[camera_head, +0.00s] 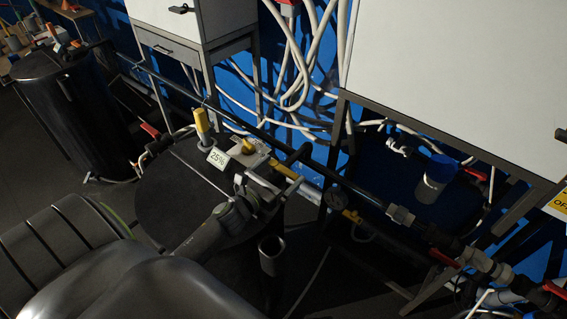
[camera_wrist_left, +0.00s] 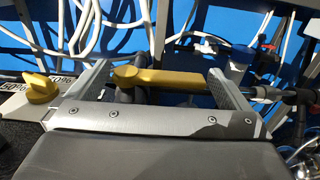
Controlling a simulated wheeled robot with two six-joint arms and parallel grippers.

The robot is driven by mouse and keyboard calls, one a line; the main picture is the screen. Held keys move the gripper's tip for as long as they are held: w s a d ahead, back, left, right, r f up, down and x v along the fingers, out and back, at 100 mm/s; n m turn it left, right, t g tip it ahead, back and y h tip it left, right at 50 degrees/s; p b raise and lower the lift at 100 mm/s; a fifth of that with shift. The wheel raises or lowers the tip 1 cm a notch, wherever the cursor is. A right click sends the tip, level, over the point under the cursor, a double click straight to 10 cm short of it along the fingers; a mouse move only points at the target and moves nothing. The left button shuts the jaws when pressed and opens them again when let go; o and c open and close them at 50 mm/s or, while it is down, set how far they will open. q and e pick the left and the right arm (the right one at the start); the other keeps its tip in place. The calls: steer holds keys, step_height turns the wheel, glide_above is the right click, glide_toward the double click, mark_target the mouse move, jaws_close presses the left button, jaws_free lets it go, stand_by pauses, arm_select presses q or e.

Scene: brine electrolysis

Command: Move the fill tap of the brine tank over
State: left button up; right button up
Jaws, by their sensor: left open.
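The brine tank (camera_head: 165,205) is a dark round vessel with a flat top, low in the middle of the head view. The fill tap (camera_wrist_left: 175,79) has a yellow bar handle lying roughly across the left wrist view. In the head view the handle (camera_head: 284,172) shows partly, at the pipe beside the tank. My left gripper (camera_head: 268,184) is open over the tank's right edge. In the wrist view its fingers (camera_wrist_left: 160,77) stand on either side of the handle, near its two ends. Whether they touch it I cannot tell. My right gripper is not seen.
A yellow knob (camera_head: 248,147) on a scaled plate, a 25% display (camera_head: 218,157) and a yellow-topped probe (camera_head: 202,121) stand by the tank top. A dark pipe (camera_head: 362,194) runs behind. A white cabinet (camera_head: 455,80) and hanging hoses (camera_head: 300,70) fill the back.

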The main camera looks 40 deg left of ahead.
arm_select(q)
steer(key=shift+w+d, duration=0.1)
steer(key=shift+w, duration=0.8)
steer(key=c, duration=1.1)
